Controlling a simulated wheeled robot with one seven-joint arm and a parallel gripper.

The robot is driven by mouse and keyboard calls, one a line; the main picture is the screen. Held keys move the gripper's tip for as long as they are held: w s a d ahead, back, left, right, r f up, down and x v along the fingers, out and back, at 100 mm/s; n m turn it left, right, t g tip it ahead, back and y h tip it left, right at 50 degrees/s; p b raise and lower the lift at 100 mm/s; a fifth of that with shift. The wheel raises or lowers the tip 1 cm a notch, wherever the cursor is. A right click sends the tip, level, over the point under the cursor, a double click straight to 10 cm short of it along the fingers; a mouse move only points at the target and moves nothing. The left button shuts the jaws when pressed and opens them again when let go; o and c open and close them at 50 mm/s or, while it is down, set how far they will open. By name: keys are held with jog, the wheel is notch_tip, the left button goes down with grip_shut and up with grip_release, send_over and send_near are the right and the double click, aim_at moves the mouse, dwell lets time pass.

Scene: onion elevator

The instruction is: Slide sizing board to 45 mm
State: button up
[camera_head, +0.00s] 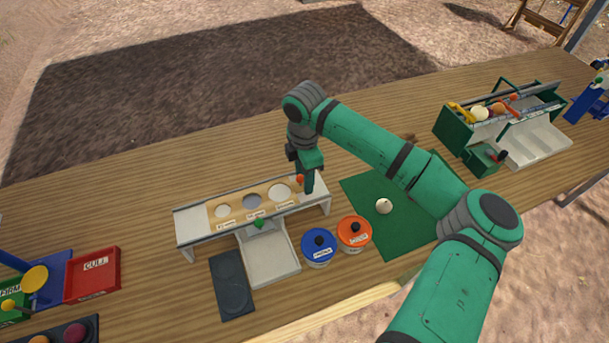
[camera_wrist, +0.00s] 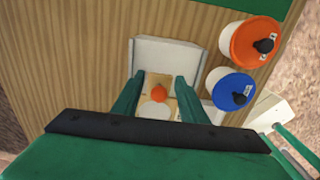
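The tan sizing board (camera_head: 236,208) lies in a long white frame (camera_head: 195,232) on the table. Three round holes show in it; the middle one looks greyer, and its small labels are too small to read. A green marker (camera_head: 258,224) is at the frame's front edge near the middle hole. An orange knob (camera_head: 300,180) is at the board's right end; it also shows in the wrist view (camera_wrist: 158,91). My gripper (camera_head: 306,187) points down at the knob. In the wrist view its green fingers (camera_wrist: 158,92) are spread, one each side of the knob, with gaps.
A white chute (camera_head: 272,262) and a dark pad (camera_head: 233,285) lie in front of the frame. Blue-lidded (camera_head: 318,247) and orange-lidded (camera_head: 354,233) tubs stand right of the chute. A pale onion (camera_head: 384,206) lies on a green mat (camera_head: 400,235). A red tray (camera_head: 92,276) is at left.

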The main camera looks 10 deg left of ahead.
jog(key=c, duration=0.7)
jog(key=shift+w+d, duration=0.75)
jog(key=shift+d, duration=0.4)
jog(key=shift+w+d, duration=0.8)
jog(key=shift+d, duration=0.3)
jog(key=shift+w+d, duration=0.75)
jog(key=shift+d, duration=0.4)
jog(key=o, duration=1.2)
notch_tip(320, 180, up, 6)
